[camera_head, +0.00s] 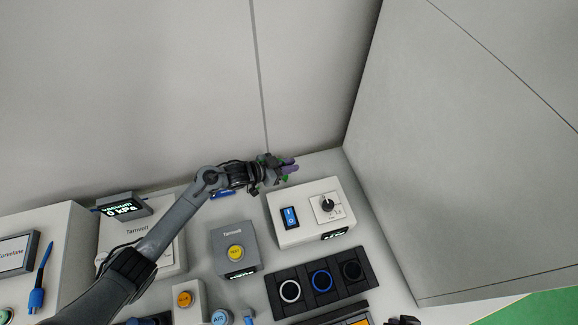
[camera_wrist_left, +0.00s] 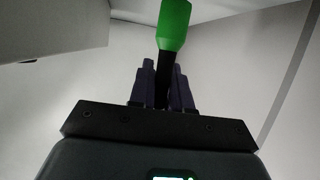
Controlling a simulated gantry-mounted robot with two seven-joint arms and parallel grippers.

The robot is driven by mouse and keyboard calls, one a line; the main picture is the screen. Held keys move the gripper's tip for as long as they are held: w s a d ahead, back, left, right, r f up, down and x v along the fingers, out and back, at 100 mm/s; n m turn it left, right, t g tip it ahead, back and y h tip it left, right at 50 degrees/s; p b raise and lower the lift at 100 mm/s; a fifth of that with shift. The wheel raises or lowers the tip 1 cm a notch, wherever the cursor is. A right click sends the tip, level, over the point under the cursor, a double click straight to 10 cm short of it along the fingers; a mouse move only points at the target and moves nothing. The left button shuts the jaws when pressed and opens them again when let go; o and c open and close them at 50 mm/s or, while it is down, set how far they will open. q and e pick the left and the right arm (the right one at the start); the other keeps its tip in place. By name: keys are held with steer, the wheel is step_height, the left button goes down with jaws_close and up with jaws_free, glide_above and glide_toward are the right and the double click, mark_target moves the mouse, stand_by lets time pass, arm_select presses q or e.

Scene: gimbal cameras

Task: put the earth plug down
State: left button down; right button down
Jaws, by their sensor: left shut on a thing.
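The earth plug shows in the left wrist view as a green body (camera_wrist_left: 173,24) with a black shaft, standing up between two dark purple fingers. My left gripper (camera_wrist_left: 163,80) is shut on it. In the head view my left gripper (camera_head: 288,165) is at the back of the bench, beside the back wall and behind the white box with a dial (camera_head: 312,213). Only small green bits of the plug show there, and the fingers hide the rest. I cannot tell from these views whether the plug touches anything.
A grey box with a yellow button (camera_head: 235,252) stands left of the dial box. A black holder with three round rings (camera_head: 321,282) lies in front. A vacuum display (camera_head: 124,207) and a blue cable plug (camera_head: 38,290) are at left. A tall grey panel (camera_head: 470,150) closes the right side.

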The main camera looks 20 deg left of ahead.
arm_select(q)
steer(key=shift+f, duration=0.15)
steer(key=shift+f, duration=0.1)
steer(key=c, duration=1.1)
jaws_free()
steer(key=shift+a+r, duration=0.1)
steer(key=shift+r, duration=0.1)
steer(key=p+v, duration=0.1)
steer(key=v, duration=1.1)
steer(key=shift+p, duration=0.35)
steer(key=shift+w, duration=0.1)
